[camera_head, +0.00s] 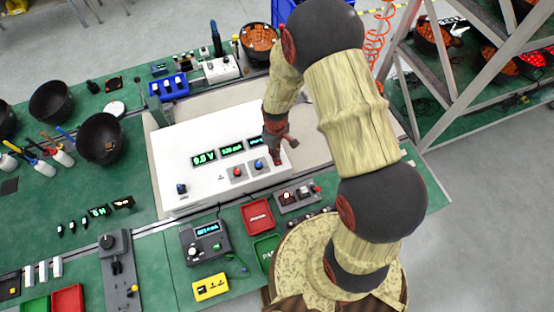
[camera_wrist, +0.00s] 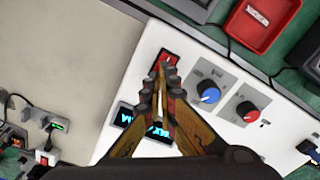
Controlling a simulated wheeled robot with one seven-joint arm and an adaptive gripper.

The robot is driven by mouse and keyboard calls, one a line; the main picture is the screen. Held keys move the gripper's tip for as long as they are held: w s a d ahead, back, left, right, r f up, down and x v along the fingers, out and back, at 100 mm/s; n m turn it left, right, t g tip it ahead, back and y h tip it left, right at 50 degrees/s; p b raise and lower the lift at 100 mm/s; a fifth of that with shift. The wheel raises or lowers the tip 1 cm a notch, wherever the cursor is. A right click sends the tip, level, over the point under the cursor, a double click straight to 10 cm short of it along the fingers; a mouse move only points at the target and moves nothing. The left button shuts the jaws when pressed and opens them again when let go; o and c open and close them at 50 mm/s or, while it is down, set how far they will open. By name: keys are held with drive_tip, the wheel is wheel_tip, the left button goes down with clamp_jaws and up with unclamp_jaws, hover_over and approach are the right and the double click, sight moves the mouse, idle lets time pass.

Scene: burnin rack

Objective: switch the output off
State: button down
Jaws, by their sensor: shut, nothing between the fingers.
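The white power supply (camera_head: 190,135) lies on the bench with its panel facing up and green lit displays (camera_head: 232,149). The left display appears to read 0.0 V. In the wrist view, a red rocker switch (camera_wrist: 169,57) sits on the white panel beside a blue knob (camera_wrist: 208,92) and a red knob (camera_wrist: 247,111). My gripper (camera_wrist: 168,76) is shut and empty, its fingertips just at the switch and partly covering it. I cannot tell whether they touch it. In the head view my gripper (camera_head: 279,160) is over the panel's right end and hides the switch.
A small box with knobs (camera_head: 297,197) and a red tray (camera_head: 257,214) stand in front of the supply. A dark meter (camera_head: 205,242) is further left. Black bowls (camera_head: 100,138) stand at the left, and a metal rack (camera_head: 440,80) at the right.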

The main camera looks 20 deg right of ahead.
drive_tip(key=shift+f+b, duration=0.4)
drive_tip(key=shift+f, duration=0.15)
drive_tip(key=shift+r, duration=0.1)
drive_tip(key=shift+r+p, duration=2.2)
drive_tip(key=shift+r, duration=1.3)
drive_tip(key=shift+f, duration=0.1)
